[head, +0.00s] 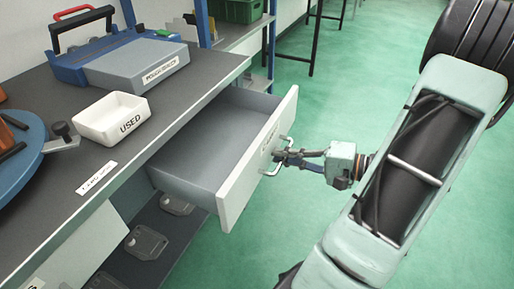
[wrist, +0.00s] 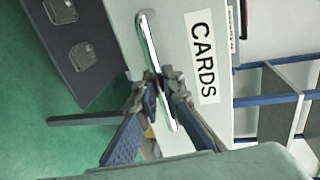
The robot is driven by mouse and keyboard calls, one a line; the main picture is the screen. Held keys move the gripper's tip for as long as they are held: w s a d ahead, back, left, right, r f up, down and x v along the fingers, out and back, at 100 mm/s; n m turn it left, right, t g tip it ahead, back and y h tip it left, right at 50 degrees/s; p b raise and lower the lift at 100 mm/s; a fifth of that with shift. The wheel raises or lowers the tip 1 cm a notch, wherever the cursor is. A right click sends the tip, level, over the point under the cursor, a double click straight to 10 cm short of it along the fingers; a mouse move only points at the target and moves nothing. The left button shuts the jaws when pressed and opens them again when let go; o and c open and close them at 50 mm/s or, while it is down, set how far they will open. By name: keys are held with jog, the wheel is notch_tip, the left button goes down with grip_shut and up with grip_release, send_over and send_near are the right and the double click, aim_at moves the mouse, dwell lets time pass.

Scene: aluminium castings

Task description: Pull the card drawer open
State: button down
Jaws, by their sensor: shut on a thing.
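The card drawer (head: 262,150) is a light grey drawer under the workbench, pulled well out, and its inside looks empty. Its front carries a "CARDS" label, readable in the wrist view (wrist: 204,60). A metal bar handle (head: 279,156) is fixed to the front; in the wrist view the handle (wrist: 151,48) runs between my fingers. My gripper (head: 290,158) is shut on the handle, and the wrist view shows both fingertips (wrist: 162,92) closed around it. The fingertips hide a short part of the bar.
The dark worktop (head: 60,95) holds a white tray (head: 112,117) marked "USED", a grey and blue case (head: 135,65) and a blue round plate (head: 22,140). Metal castings (head: 147,241) lie on the lower shelf. Green floor (head: 310,240) is open before the drawer.

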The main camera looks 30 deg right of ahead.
jog(key=shift+f+v, duration=0.2)
jog(key=shift+v, duration=0.85)
jog(key=shift+f+v, duration=0.25)
jog(key=shift+v, duration=0.75)
jog(key=shift+s, duration=0.1)
jog(key=c, duration=2)
grip_release()
jog(key=shift+c, duration=0.2)
jog(key=v, duration=1.2)
jog(key=shift+f, duration=0.1)
